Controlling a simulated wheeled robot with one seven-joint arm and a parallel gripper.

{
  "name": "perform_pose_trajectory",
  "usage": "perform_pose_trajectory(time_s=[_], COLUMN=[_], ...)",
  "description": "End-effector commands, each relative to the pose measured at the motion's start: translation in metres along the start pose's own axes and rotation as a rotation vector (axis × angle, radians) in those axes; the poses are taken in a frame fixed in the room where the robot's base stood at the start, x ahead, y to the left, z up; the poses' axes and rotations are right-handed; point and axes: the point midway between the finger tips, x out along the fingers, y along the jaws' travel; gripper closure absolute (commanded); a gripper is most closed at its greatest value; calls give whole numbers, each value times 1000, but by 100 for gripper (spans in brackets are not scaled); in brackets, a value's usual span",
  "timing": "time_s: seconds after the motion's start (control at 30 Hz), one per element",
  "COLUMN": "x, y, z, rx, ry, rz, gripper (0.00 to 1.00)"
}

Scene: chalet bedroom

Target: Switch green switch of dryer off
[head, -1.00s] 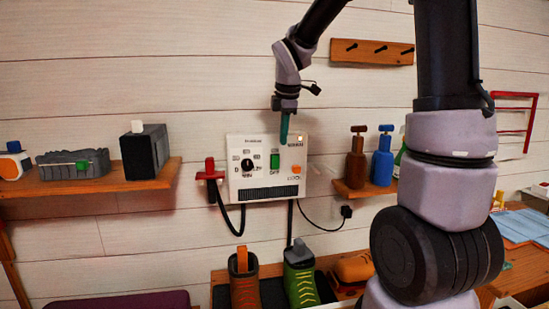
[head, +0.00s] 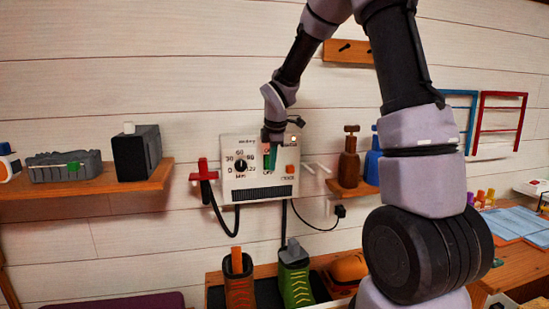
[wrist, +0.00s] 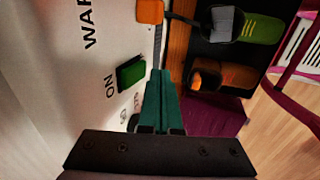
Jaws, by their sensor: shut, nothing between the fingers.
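The dryer (head: 229,186) is a white wall box with a black dial, a dark grille and an orange button (head: 290,169). Its green switch shows in the wrist view (wrist: 131,72) next to the word ON; in the head view my gripper mostly covers it. A small lamp at the dryer's upper right looks lit. My gripper (head: 270,165) is shut and empty in front of the panel at the switch. In the wrist view its teal fingertips (wrist: 160,74) are just right of the switch; I cannot tell whether they touch it.
A red hook holder (head: 204,172) and black hose are left of the dryer. A shelf (head: 160,176) with a dark box is further left. Brown and blue bottles (head: 349,160) stand on the right shelf. Boots (head: 295,280) stand below.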

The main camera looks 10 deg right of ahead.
Motion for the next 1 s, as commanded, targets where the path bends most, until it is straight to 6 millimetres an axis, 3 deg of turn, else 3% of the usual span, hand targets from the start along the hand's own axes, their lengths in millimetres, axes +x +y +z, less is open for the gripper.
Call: perform_pose_trajectory(time_s=[0.2,1.0], x=[5,7], y=[11,17], z=[0,0], rx=[-1,0], ry=[0,0], rz=[0,0], gripper=[100,100])
